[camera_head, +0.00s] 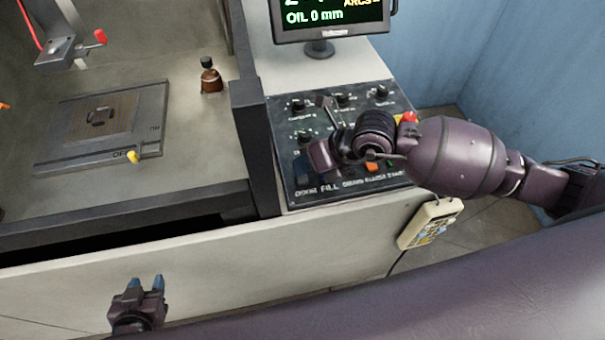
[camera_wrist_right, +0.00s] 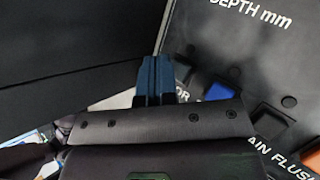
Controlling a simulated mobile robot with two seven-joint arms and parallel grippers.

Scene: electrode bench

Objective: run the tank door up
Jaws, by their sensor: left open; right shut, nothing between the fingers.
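The control panel (camera_head: 330,115) is a dark plate with knobs, and a bottom row of labels including DOOR and FILL. My right gripper (camera_head: 303,165) is over its lower left part, near the DOOR label, fingers together and empty. In the right wrist view its blue fingers (camera_wrist_right: 155,78) point at the panel beside a blue switch (camera_wrist_right: 219,91). Contact cannot be told. A label partly hidden there ends in "OR". The tank (camera_head: 200,165) is open at the front, with a dark slot (camera_head: 110,238) below its front rim. My left gripper (camera_head: 145,283) is open and empty before the white cabinet front.
A screen (camera_head: 328,18) behind the panel reads OIL 0 mm. A dark post (camera_head: 255,140) stands left of the panel. A handheld pendant (camera_head: 430,224) hangs at the cabinet's right.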

